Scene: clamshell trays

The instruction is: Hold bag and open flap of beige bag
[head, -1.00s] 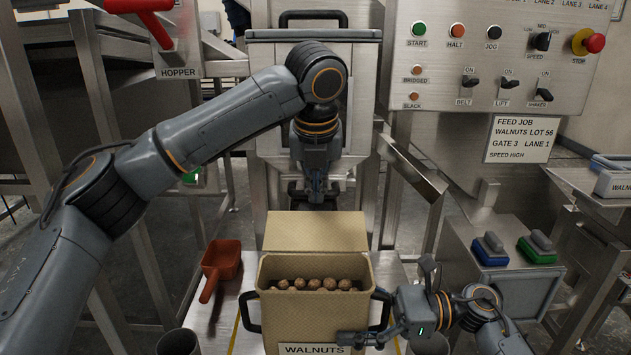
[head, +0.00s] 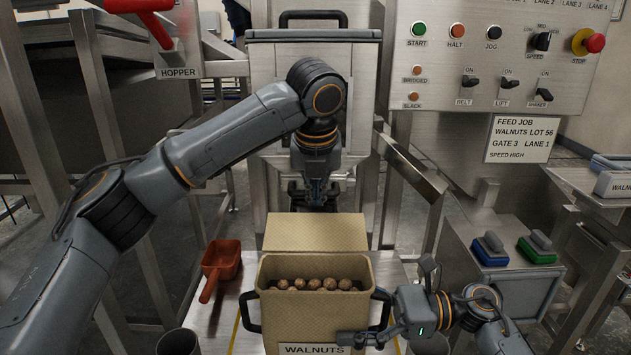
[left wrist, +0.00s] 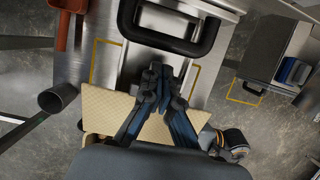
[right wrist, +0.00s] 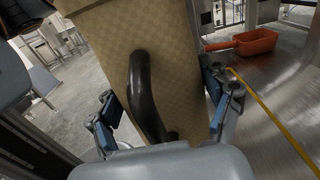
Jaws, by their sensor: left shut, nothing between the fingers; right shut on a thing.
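The beige bag (head: 315,325) stands upright at the front centre, labelled WALNUTS, with several walnuts (head: 315,284) visible in its open mouth. Its beige flap (head: 315,232) is raised and folded back behind the mouth; part of it also shows in the left wrist view (left wrist: 108,70). My left gripper (head: 316,205) is just behind the flap's far edge, shut and empty; its fingertips meet in the left wrist view (left wrist: 158,72). My right gripper (head: 385,305) is shut on the bag at its right side, its fingers either side of the black handle (right wrist: 142,95).
A red scoop (head: 220,266) lies left of the bag on the steel table. A dark cup (head: 178,342) stands at front left. A steel hopper with a black handle (head: 313,16) rises behind the left gripper. Green and blue blocks (head: 490,250) sit at right.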

